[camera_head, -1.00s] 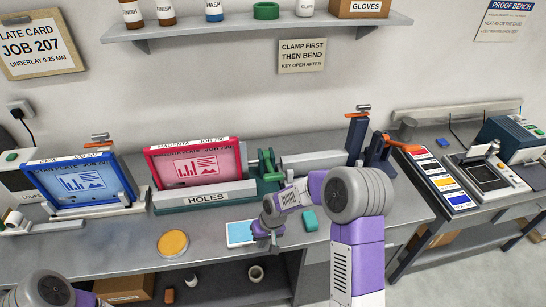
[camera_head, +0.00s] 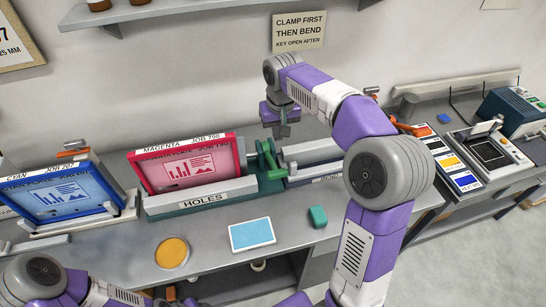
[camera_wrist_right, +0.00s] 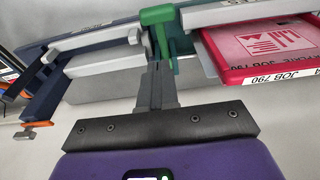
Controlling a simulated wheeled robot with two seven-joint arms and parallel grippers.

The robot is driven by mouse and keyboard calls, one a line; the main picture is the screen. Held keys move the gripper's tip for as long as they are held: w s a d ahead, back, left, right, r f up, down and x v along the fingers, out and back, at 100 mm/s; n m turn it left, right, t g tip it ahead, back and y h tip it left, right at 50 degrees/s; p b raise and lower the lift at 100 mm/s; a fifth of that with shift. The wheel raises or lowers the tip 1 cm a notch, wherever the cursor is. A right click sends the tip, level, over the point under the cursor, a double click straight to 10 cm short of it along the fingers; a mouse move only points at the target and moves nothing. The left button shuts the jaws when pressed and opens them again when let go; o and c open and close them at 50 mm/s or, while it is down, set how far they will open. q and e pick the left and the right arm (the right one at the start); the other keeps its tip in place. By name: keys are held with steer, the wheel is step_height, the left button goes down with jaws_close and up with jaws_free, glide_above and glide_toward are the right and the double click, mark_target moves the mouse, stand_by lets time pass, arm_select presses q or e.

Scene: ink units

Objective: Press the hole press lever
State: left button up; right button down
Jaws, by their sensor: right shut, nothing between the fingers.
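The hole press lever (camera_head: 267,158) is a green bar with a thick grip, standing on the green press body right of the label HOLES (camera_head: 202,198). In the right wrist view the lever (camera_wrist_right: 160,22) shows just past my fingertips. My right gripper (camera_head: 282,132) is shut and empty, pointing down above the lever in the head view. In the wrist view its fingers (camera_wrist_right: 157,75) are together, and I cannot tell whether they touch the lever. My left arm shows at the lower left, but its fingers are out of view.
A magenta plate (camera_head: 187,167) stands behind the holes press and a blue cyan plate (camera_head: 62,192) stands to its left. A grey bending unit (camera_head: 315,155) adjoins the lever at right. A light blue plate (camera_head: 252,234), a green block (camera_head: 318,216) and a yellow disc (camera_head: 172,252) lie in front.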

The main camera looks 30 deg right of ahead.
glide_above(276, 170)
steer(key=f, duration=1)
steer(key=shift+w+d+b, duration=0.15)
steer(key=shift+w+b, duration=0.2)
steer(key=shift+b, duration=0.05)
steer(key=shift+s+f, duration=0.2)
steer(key=shift+f, duration=0.45)
steer(key=shift+s+f, duration=0.2)
steer(key=shift+f, duration=0.5)
steer(key=shift+s+f, duration=0.2)
steer(key=shift+f, duration=0.45)
